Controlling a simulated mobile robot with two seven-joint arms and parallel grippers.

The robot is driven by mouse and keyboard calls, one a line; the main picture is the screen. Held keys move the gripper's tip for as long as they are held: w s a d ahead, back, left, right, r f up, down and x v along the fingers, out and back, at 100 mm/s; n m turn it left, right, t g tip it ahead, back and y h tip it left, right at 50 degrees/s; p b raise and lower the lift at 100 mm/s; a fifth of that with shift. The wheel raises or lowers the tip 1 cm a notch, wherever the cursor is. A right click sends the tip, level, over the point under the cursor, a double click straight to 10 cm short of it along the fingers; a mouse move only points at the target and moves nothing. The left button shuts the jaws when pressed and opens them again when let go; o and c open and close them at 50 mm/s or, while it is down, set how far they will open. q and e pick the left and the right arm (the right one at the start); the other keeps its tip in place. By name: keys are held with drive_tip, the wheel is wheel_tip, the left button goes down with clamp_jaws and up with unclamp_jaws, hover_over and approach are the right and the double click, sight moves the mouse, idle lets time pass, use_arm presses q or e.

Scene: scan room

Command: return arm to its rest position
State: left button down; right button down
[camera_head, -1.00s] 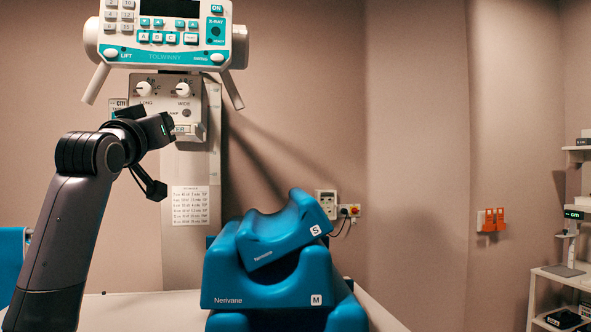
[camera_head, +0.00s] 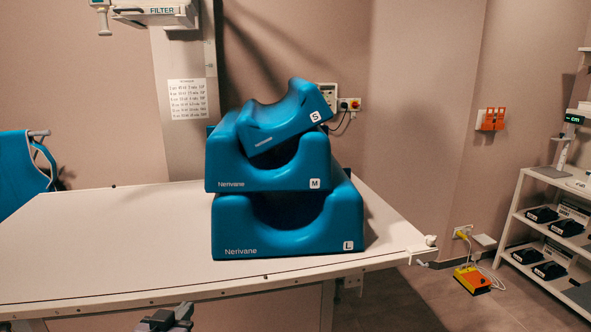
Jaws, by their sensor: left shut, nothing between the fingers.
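My left gripper (camera_head: 168,318) shows at the bottom edge of the view, in front of the white table's near edge. It is dark, its fingers look closed, and it appears to hold nothing. Most of my left arm is out of the frame. My right gripper is not in view.
Blue headrests marked S (camera_head: 285,117), M (camera_head: 225,165) and L (camera_head: 232,228) are stacked on the white table (camera_head: 110,225), the S one tilted. Above hangs the equipment head with a FILTER label (camera_head: 162,11). A shelf (camera_head: 520,220) stands right. The table's left part is bare.

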use_arm(q)
drive_tip(key=s+f+g, duration=0.1)
drive_tip(key=s+f, duration=0.4)
drive_tip(key=s, duration=0.4)
drive_tip(key=s+d+f+m+g, duration=0.1)
drive_tip(key=s+f+g, duration=0.1)
drive_tip(key=s+f, duration=0.4)
drive_tip(key=s+d+f+g, duration=0.1)
drive_tip(key=s+f, duration=0.5)
drive_tip(key=s, duration=0.6)
drive_tip(key=shift+d+f+h, duration=0.15)
drive_tip(key=shift+f+h, duration=0.1)
drive_tip(key=shift+h, duration=0.15)
drive_tip(key=shift+s, duration=0.1)
